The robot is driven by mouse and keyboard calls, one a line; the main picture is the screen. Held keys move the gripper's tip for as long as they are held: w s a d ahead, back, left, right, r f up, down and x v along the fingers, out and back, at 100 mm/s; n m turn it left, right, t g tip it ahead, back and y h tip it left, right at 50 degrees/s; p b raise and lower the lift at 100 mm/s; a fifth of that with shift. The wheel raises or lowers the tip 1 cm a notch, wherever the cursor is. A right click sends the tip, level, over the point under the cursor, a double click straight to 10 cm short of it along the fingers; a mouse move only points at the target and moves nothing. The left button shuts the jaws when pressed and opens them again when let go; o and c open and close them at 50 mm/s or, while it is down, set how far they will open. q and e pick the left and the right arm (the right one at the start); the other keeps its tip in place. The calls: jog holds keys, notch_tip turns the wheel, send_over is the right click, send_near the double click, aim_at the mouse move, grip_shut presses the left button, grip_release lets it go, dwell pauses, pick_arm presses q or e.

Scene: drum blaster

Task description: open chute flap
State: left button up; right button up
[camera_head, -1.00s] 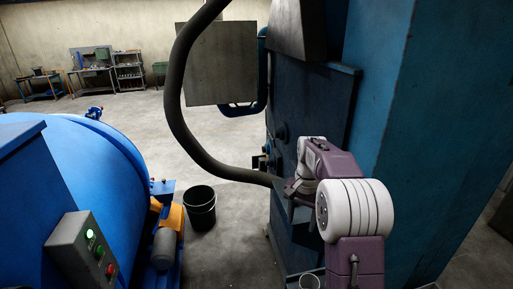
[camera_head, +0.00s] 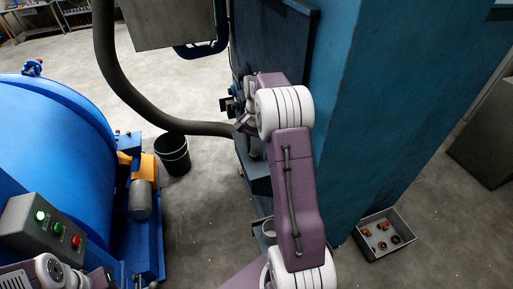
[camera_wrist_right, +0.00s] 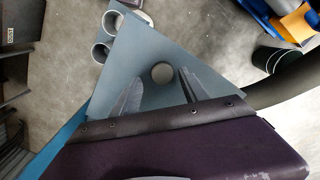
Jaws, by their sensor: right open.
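My right arm reaches along the side of the blue machine (camera_head: 375,100). Its gripper (camera_head: 240,124) is small and partly hidden behind my wrist in the head view, close to the machine's side above a blue-grey chute-like part (camera_head: 257,180). In the right wrist view, the open fingers (camera_wrist_right: 158,82) stand apart over a grey triangular plate (camera_wrist_right: 150,45) with a round hole. Nothing shows held between them. I cannot tell whether the fingers touch the plate, or which part is the flap. Part of my left arm shows at bottom left, its gripper out of view.
A thick dark hose (camera_head: 112,75) curves down to the machine near my right gripper. A black bucket (camera_head: 172,155) stands on the floor beside the blue drum (camera_head: 55,135). A control box (camera_head: 45,228) is at left. A tray (camera_head: 372,250) of small parts lies at right.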

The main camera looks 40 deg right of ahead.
jog(key=shift+w+a+f, duration=0.1)
jog(key=shift+w+f, duration=0.05)
jog(key=shift+w, duration=0.15)
jog(key=shift+s+a+r, duration=0.15)
jog(key=shift+a+r, duration=0.2)
jog(key=shift+a, duration=0.4)
jog(key=shift+s+a+r, duration=0.15)
jog(key=shift+s, duration=0.1)
jog(key=c, duration=0.5)
jog(key=shift+s, duration=0.1)
jog(key=c, duration=0.5)
jog(key=shift+d, duration=0.25)
grip_shut()
pick_arm(q)
jog(key=shift+a, duration=0.85)
jog(key=shift+s, duration=0.1)
